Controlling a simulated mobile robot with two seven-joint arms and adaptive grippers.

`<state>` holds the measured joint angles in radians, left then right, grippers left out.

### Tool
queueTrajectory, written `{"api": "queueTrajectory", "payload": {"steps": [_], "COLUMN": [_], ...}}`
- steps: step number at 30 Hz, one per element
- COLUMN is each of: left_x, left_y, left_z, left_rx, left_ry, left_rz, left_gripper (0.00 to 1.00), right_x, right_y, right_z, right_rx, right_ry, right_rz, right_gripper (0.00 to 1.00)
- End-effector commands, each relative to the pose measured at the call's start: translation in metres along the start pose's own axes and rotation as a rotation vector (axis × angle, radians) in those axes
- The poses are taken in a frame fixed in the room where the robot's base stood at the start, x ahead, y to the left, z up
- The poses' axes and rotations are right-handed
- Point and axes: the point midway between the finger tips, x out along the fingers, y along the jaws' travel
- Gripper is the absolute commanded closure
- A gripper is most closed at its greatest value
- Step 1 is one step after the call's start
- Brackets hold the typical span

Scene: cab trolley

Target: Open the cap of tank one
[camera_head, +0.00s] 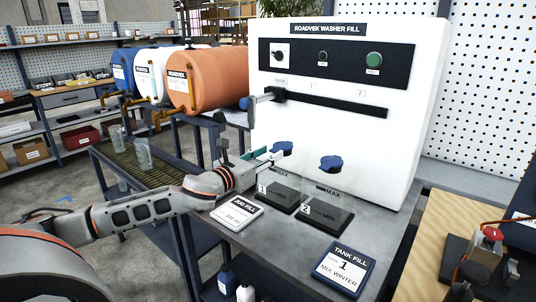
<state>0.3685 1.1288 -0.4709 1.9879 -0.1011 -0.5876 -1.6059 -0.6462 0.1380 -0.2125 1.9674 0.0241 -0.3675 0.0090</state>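Tank one (283,192) is a clear, dark-based tank with a label 1, on the grey bench before the white washer-fill machine. Its blue cap (284,146) shows above it, partly hidden by my gripper. My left gripper (274,156) is at the near left side of this cap, with its fingertips close to it. I cannot tell whether they touch the cap or how far apart they are. Tank two (325,210) stands to the right with its own blue cap (331,163) on top. My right gripper does not show.
The white machine (345,145) has a spout (268,97) on a dark rail above the tanks. A job card (237,212) and a tank fill card reading 1 (343,268) lie on the bench. Blue, white and orange barrels (196,80) stand at the back left.

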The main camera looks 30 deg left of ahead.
Motion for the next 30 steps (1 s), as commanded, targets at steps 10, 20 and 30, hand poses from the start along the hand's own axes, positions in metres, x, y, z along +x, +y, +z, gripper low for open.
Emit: {"api": "queueTrajectory", "payload": {"steps": [10,20,30], "left_x": [0.0022,0.002,0.0023], "left_y": [-0.0006,-0.0004,-0.0006], "left_z": [-0.0003,0.0001,0.0049], "left_rx": [0.0,0.0,-0.001], "left_ry": [0.0,0.0,-0.002], "left_rz": [-0.001,-0.001,-0.001], "left_gripper": [0.7,1.0,1.0], "right_x": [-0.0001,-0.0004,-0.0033], "right_y": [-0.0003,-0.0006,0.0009], "right_z": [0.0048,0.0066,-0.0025], "right_rx": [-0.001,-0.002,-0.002], "right_ry": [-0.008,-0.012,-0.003], "right_rz": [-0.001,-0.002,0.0], "right_gripper": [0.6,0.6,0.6]}}
